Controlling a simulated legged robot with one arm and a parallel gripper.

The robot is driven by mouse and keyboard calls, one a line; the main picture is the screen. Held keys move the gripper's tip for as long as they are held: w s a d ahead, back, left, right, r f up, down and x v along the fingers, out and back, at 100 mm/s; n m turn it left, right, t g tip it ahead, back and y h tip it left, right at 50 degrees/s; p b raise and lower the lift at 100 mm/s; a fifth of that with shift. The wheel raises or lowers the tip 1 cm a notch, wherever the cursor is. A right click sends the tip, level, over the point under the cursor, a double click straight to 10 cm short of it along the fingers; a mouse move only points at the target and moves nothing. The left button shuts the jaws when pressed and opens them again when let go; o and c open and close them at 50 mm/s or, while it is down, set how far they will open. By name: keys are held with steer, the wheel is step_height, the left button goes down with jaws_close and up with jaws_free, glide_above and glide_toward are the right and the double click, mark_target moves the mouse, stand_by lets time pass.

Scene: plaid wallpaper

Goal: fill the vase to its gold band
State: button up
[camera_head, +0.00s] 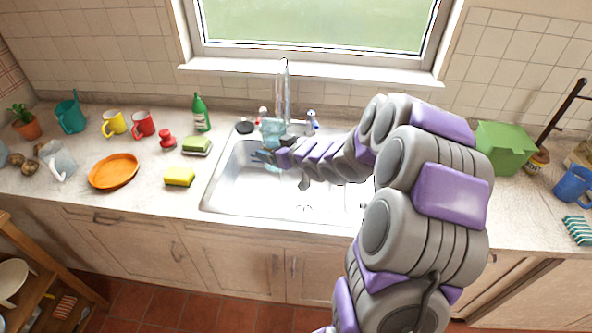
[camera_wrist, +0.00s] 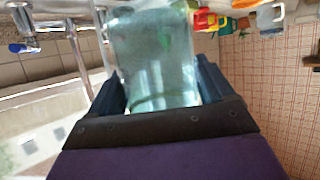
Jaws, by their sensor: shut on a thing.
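The vase (camera_head: 272,128) is clear, pale bluish glass and is held over the left part of the sink, close to the tap (camera_head: 284,92). My gripper (camera_head: 268,152) is shut on it. In the wrist view the vase (camera_wrist: 155,55) sits between my two dark fingers (camera_wrist: 158,90). A thin greenish curve shows in the glass near the gripper; I cannot tell whether it is a water line or the band. The gold band is not clearly visible. I cannot make out a water stream. My arm hides part of the sink's right side.
The white sink (camera_head: 225,192) lies beneath the vase. A green bottle (camera_head: 200,112), green sponge (camera_head: 197,145) and yellow sponge (camera_head: 179,176) stand left of it. Mugs, an orange plate (camera_head: 113,171) and a glass pitcher (camera_head: 58,160) are farther left. A green box (camera_head: 503,147) stands right.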

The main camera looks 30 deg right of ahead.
steer(key=s+d+f+b, duration=0.2)
steer(key=s+d+f, duration=0.1)
steer(key=d+f, duration=0.65)
steer(key=w+a+p, duration=0.2)
steer(key=w+p, duration=0.4)
steer(key=w, duration=0.9)
steer(key=shift+w+a+f+m+t+h, duration=0.3)
steer(key=shift+w+a+f, duration=0.05)
steer(key=shift+a+f, duration=0.1)
